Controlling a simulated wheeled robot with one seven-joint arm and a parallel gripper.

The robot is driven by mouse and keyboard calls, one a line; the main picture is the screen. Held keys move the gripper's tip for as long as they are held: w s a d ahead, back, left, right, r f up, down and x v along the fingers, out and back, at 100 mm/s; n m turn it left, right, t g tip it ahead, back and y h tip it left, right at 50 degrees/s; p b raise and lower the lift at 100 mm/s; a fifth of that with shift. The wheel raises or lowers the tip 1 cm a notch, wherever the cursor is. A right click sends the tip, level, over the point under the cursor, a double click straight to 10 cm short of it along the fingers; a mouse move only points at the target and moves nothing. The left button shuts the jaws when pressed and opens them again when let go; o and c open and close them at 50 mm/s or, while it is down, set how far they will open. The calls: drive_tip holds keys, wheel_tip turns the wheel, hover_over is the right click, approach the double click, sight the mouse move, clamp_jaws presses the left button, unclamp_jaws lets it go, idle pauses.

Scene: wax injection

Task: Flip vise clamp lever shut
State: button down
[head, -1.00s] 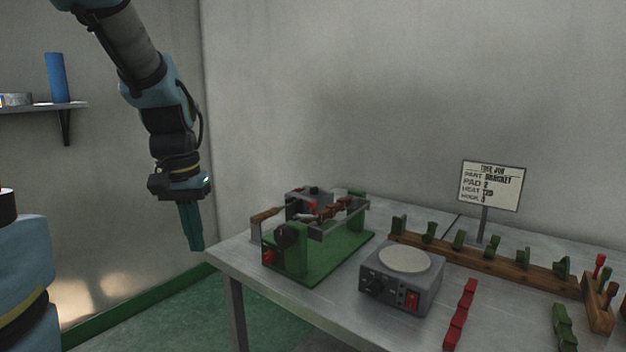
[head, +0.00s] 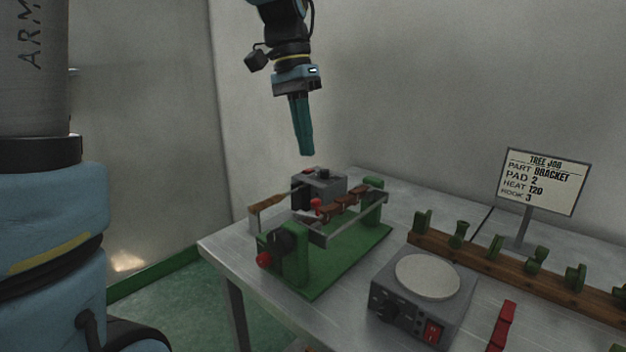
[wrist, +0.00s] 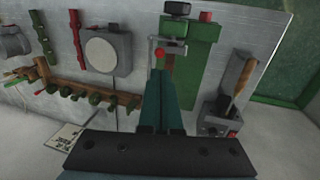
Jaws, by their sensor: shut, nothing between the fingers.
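A green fixture (head: 345,262) stands on the metal table, with a metal bar (head: 350,219) across its uprights; it also shows in the wrist view (wrist: 198,60). A small red-tipped lever (head: 316,204) stands near the bar's left part, and its red ball (wrist: 160,52) shows just beyond my fingertips in the wrist view. I take it for the vise clamp lever; its exact angle is hard to tell. Brown pieces lie along the bar. My gripper (head: 306,153) is shut and empty, pointing down above and behind the fixture, apart from the lever.
A grey box (head: 326,187) with a wooden-handled tool (head: 268,203) stands behind the fixture. A grey unit with a round pad (head: 428,276) stands to the right. A wooden rack (head: 540,279) with green pieces and a sign (head: 541,180) are farther right.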

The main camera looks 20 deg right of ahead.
sight(316, 200)
drive_tip(key=p+x, duration=0.1)
drive_tip(key=x, duration=0.7)
drive_tip(key=shift+f, duration=0.1)
drive_tip(key=shift+s, duration=0.1)
drive_tip(key=shift+s+d+f, duration=0.4)
drive_tip(key=shift+s+f, duration=0.2)
drive_tip(key=shift+s, duration=0.2)
drive_tip(key=shift+w+r, duration=0.1)
drive_tip(key=shift+w, duration=0.05)
drive_tip(key=shift+w+a+r+p, duration=0.35)
drive_tip(key=shift+w+p, duration=0.2)
drive_tip(key=shift+p, duration=0.1)
